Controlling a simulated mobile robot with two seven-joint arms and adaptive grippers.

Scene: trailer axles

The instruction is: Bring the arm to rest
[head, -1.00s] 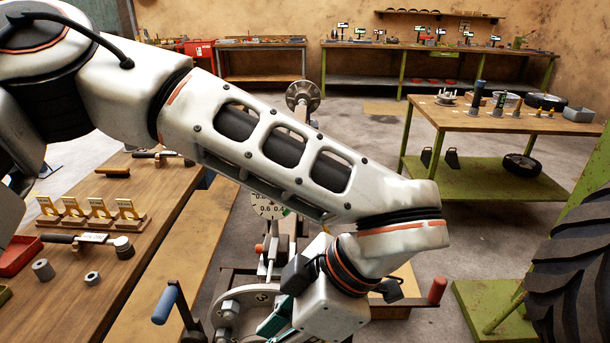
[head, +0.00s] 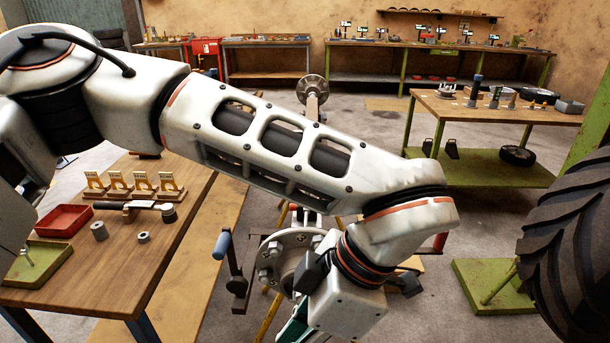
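My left arm (head: 275,145) reaches in from the left and crosses the middle of the head view. Its wrist bends down, and the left gripper (head: 300,322) points down at the bottom edge. Only its body and a teal part show; the fingertips are out of sight, so its opening and any held thing are unclear. The gripper is in front of a metal hub flange (head: 285,262) with studs, which it partly covers. I cannot tell whether they touch. My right gripper is not in view.
A wooden bench (head: 110,285) at left holds a red tray (head: 64,221), a green tray (head: 32,264), metal rings and a card rack. A blue-handled crank (head: 222,245) stands near the flange. A large tyre (head: 575,240) fills the right. Open floor lies before the far table (head: 450,108).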

